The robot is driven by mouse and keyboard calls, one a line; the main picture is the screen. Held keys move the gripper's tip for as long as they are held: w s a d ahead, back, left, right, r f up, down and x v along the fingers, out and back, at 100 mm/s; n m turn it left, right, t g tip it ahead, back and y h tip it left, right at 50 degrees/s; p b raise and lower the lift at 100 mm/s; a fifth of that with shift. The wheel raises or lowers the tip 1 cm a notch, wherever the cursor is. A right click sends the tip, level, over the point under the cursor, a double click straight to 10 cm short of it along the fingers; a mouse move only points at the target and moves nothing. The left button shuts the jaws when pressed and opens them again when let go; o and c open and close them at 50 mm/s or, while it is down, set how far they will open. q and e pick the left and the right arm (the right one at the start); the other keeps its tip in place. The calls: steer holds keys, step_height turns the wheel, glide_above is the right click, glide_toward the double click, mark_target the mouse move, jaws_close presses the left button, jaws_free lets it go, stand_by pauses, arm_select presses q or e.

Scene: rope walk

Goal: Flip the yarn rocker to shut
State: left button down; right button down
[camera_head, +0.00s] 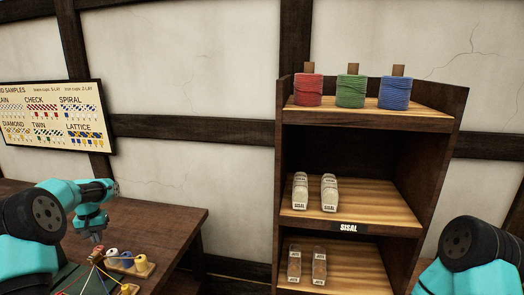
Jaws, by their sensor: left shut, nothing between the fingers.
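I cannot make out a yarn rocker in this view. My left gripper (97,250) points down over the dark wooden table at lower left. It is shut and empty, close to some thin coloured strands (93,268) that run down towards the bottom edge. My right arm enters at the lower right, and its gripper is outside the picture.
Small spools (142,264) stand on a wooden holder on the table (170,222). A wooden shelf (380,119) holds red (308,90), green (350,91) and blue (394,94) yarn spools, with sisal bundles (329,193) below. A sample chart (55,117) hangs on the wall.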

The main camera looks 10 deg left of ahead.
arm_select(q)
step_height(320, 180, up, 5)
steer(key=shift+f, duration=0.15)
stand_by(0.5)
steer(key=s+d+f+m+h, duration=0.1)
steer(key=d+f+m, duration=0.1)
steer(key=d+f, duration=0.85)
steer(key=d+f+m, duration=0.2)
steer(key=d+f, duration=0.6)
steer(key=d, duration=0.6)
steer(key=s+d+f+h, duration=0.1)
steer(key=s+d+f, duration=0.7)
steer(key=s+d, duration=0.2)
steer(key=s+d+f+h, duration=0.1)
steer(key=s+d+f, duration=0.6)
steer(key=s+d, duration=0.3)
steer(key=shift+s+f+t+h, duration=0.35)
steer(key=shift+s+t+h, duration=0.05)
steer(key=shift+s, duration=0.8)
steer(key=shift+w, duration=0.1)
